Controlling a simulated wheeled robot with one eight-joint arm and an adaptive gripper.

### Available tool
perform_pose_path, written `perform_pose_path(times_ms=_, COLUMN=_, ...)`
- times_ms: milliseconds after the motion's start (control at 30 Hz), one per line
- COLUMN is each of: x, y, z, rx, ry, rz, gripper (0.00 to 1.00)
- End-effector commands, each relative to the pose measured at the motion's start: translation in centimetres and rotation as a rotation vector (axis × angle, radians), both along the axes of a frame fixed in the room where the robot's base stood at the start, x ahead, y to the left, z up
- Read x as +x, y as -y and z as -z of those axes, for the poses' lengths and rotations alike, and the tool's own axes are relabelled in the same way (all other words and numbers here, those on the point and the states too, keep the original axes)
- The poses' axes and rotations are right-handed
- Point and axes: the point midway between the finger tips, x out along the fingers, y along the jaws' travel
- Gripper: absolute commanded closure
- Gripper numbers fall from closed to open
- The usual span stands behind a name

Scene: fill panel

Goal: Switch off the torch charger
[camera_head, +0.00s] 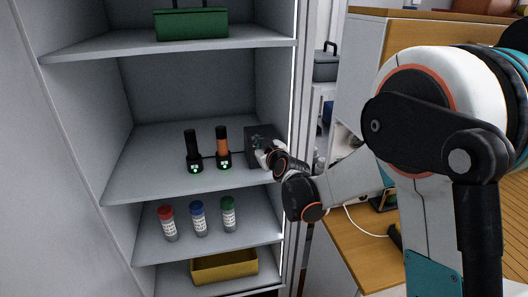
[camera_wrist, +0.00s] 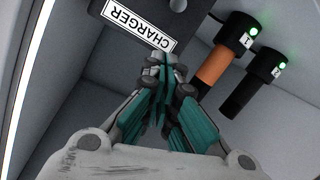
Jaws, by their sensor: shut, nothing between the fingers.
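The dark charger box (camera_head: 259,134) stands on the middle shelf of the cabinet, at its right side. In the wrist view, the charger (camera_wrist: 118,12) carries a white "CHARGER" label (camera_wrist: 140,28) and a round grey knob (camera_wrist: 178,5) at the top edge. An orange and black torch (camera_head: 222,146) and a black torch (camera_head: 192,150) stand in holders left of the box, with green lights lit at their bases. My gripper (camera_head: 262,156) is shut and empty in front of the charger. Its fingertips (camera_wrist: 167,62) appear close below the label; I cannot tell whether they touch.
The shelf below holds tubes with red (camera_head: 165,211), blue (camera_head: 197,206) and green (camera_head: 228,202) caps. A yellow bin (camera_head: 224,268) is at the bottom and a green box (camera_head: 191,24) on top. The cabinet's right wall is close to my arm. The middle shelf's left part is clear.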

Motion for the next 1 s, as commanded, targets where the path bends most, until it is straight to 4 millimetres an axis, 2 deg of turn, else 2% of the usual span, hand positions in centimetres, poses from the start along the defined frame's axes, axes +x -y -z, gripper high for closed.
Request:
perform_pose_path(times_ms=100, x=2.1, y=-1.0, z=0.7, rx=0.000, ry=0.000, rz=-0.001, gripper=1.00)
perform_pose_path(times_ms=133, x=2.2, y=-0.9, z=1.0, rx=0.001, ry=0.000, rz=0.000, gripper=1.00)
perform_pose_path(times_ms=400, x=0.9, y=0.9, z=3.4, rx=0.000, ry=0.000, rz=0.001, gripper=1.00)
perform_pose_path(times_ms=1000, x=0.7, y=1.1, z=3.7, rx=0.000, ry=0.000, rz=0.000, gripper=1.00)
